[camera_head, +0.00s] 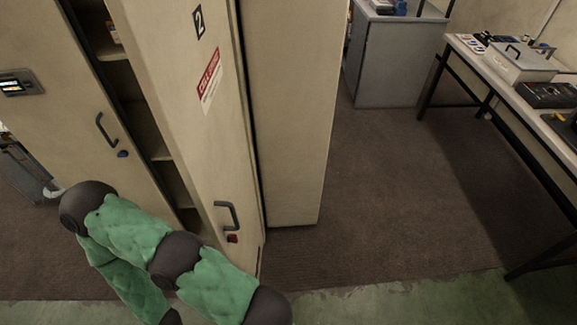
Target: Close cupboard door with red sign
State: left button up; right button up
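The cupboard door with the red sign (182,130) is a tall beige door with a black "2" label, a red sign (209,79) and a grey handle (227,214) with a red piece below it. It stands open, swung out from the cupboard, with a dark gap and shelves (147,133) showing to its left. A green-covered arm of mine with black joints crosses the lower left in front of the door's lower part; I cannot tell whether it touches it. Neither gripper shows.
Another beige door (48,120) with a grey handle and blue piece is at the left. A beige cabinet side (290,110) stands right of the open door. A grey cabinet (398,62) and a bench (510,83) with equipment are farther right. The brown carpet (385,190) between is clear.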

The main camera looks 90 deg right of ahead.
aim_at(179, 53)
jog(key=k+j+z, duration=0.15)
jog(key=k, duration=0.55)
jog(key=i+l+z, duration=0.1)
jog(key=z, duration=0.6)
jog(key=i+j, duration=0.05)
jog(key=i, duration=0.05)
